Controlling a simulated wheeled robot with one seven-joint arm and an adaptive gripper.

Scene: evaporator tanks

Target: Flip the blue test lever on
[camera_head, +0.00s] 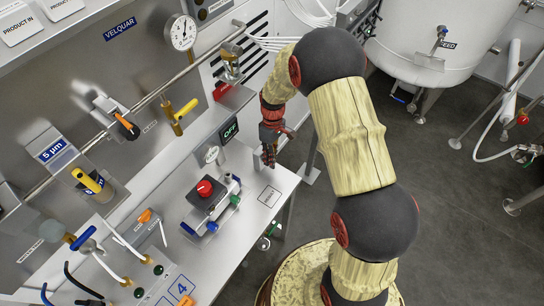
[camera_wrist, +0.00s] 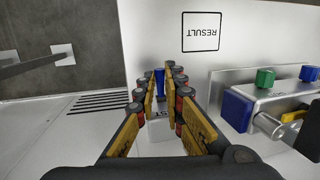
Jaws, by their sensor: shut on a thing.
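The blue test lever (camera_wrist: 160,80) shows in the wrist view as a narrow upright blue piece between my fingertips. A small light-grey block (camera_wrist: 160,128) lies below it, between my fingers. My gripper (camera_wrist: 161,88) is closed in on the lever from both sides. In the head view my gripper (camera_head: 269,158) is low at the right edge of the white bench, and the lever is hidden there. A dark display (camera_head: 229,130) reading "OFF" stands just left of my gripper.
A RESULT label (camera_head: 269,196) lies on the bench near my gripper; it also shows in the wrist view (camera_wrist: 201,32). A valve fixture with a red knob (camera_head: 205,188) stands to the left. Pipes and a gauge (camera_head: 181,33) line the back panel.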

